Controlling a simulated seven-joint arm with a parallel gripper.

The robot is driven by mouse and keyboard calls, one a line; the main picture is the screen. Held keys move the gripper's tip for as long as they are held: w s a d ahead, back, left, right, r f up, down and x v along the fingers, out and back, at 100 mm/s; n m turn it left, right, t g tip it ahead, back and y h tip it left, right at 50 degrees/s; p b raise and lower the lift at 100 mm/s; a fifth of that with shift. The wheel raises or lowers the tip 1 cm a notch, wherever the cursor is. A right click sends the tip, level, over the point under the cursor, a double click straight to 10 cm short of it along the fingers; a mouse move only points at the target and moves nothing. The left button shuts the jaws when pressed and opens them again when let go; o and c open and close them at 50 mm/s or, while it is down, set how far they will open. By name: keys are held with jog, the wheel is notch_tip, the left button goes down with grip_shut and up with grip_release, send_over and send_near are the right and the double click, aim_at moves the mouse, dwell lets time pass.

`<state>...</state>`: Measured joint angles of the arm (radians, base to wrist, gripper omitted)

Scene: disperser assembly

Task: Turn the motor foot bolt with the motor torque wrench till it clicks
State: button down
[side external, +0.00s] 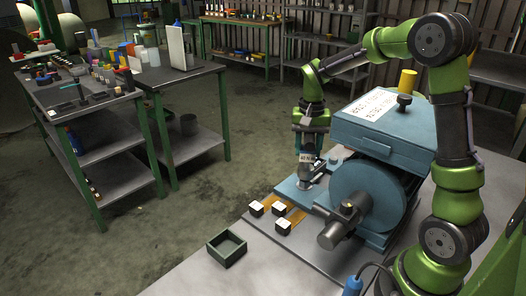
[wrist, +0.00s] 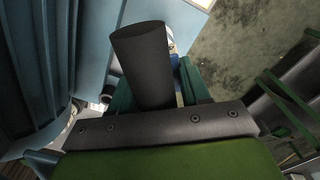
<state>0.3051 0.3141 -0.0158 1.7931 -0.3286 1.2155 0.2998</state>
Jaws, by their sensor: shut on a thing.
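The motor torque wrench shows in the wrist view as a thick dark cylinder (wrist: 145,65) between the green fingers of my gripper (wrist: 158,90). In the side external view my gripper (side external: 309,146) points down beside the blue motor (side external: 368,192) and is shut on the wrench. A small white label (side external: 308,157) shows just under the fingers, with a dark and silvery part below it at the motor foot. The motor foot bolt is hidden under the tool, and I cannot tell whether the wrench is seated on it.
A blue box with a white label (side external: 378,104) stands behind the motor. Several small black-and-white blocks (side external: 279,209) and an open dark green tray (side external: 227,249) are at the front. A crowded bench (side external: 75,95) stands across the floor at the left.

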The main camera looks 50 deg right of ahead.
aim_at(308, 156)
jog(key=shift+f, duration=0.25)
jog(key=shift+f, duration=1.4)
jog(key=m, duration=0.4)
jog(key=shift+m, duration=0.3)
jog(key=m, duration=0.4)
jog(key=shift+m, duration=0.3)
jog(key=m, duration=0.9)
jog(key=shift+s, duration=0.1)
jog(key=shift+n, duration=0.3)
